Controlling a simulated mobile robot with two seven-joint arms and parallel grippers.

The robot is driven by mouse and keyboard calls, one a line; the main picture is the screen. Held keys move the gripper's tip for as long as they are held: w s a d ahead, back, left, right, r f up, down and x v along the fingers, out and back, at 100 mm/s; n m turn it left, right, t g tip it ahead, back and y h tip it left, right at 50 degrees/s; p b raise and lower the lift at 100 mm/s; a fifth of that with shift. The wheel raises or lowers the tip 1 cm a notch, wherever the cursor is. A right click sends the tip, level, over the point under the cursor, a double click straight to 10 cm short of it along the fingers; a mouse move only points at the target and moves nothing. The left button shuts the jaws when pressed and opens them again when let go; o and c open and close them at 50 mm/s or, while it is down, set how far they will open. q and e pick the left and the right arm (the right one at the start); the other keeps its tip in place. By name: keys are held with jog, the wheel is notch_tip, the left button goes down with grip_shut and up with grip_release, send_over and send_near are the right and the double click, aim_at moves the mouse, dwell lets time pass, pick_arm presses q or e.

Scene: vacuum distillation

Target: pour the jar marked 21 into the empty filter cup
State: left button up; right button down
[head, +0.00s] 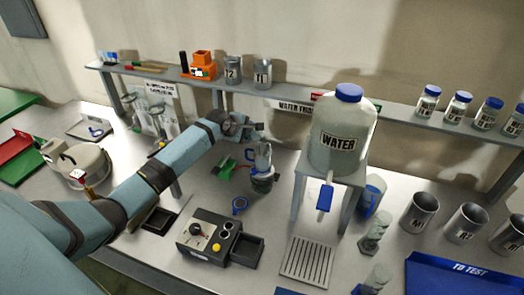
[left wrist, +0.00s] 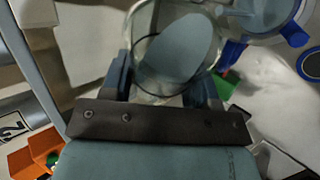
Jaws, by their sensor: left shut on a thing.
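My left gripper (head: 256,131) is shut on a clear glass jar (head: 263,156), above the back middle of the bench. In the left wrist view the jar (left wrist: 152,30) sits between the two fingers (left wrist: 165,92); its round rim shows, with no lid on it. No number can be read on it. My right gripper is not in view.
A large WATER bottle (head: 343,135) on a stand is close right of the cup. Lidded jars (head: 459,106) and metal cups (head: 262,73) line the back shelf.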

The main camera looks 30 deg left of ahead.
pick_arm(q)
jog(key=shift+d+r, duration=0.15)
dwell(0.3)
jog(key=shift+r, duration=0.1)
jog(key=shift+y, duration=0.3)
jog(key=shift+d+r+m, duration=0.1)
jog(key=shift+m, duration=0.2)
dwell(0.3)
jog(key=shift+s+d+r+y, duration=0.1)
jog(key=shift+d+r+y, duration=0.05)
jog(key=shift+y, duration=0.15)
